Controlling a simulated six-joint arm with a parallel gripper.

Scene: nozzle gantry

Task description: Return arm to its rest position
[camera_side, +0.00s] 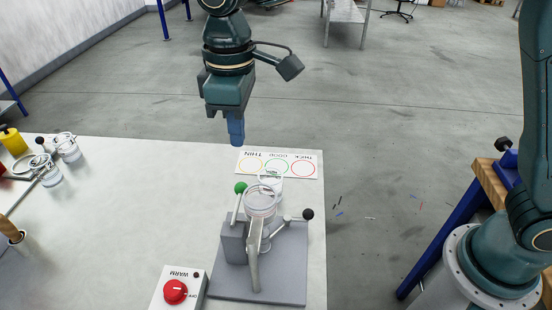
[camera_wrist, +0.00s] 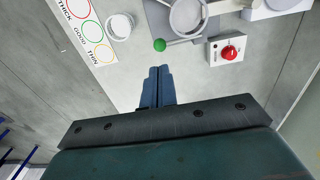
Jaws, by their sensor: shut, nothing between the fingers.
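My gripper (camera_side: 236,140) hangs in the air above the back edge of the table, pointing down. Its blue fingers (camera_wrist: 158,72) are together and empty in the wrist view. The nozzle gantry (camera_side: 262,245) stands on a grey base plate in front of my gripper, with a green-knobbed lever (camera_side: 240,188), a black-knobbed lever (camera_side: 307,214) and a clear round cup (camera_side: 261,202) on top. My gripper is apart from all of these. In the wrist view the green knob (camera_wrist: 159,45) lies just beyond the fingertips.
A card with THIN, GOOD and THICK circles (camera_side: 243,172) lies at the table's back right; a small clear beaker (camera_side: 271,182) stands at its front edge. A WARM box with a red dial (camera_side: 176,291) is at the front. Jars and a yellow container (camera_side: 13,142) stand left. The table's middle-left is bare.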

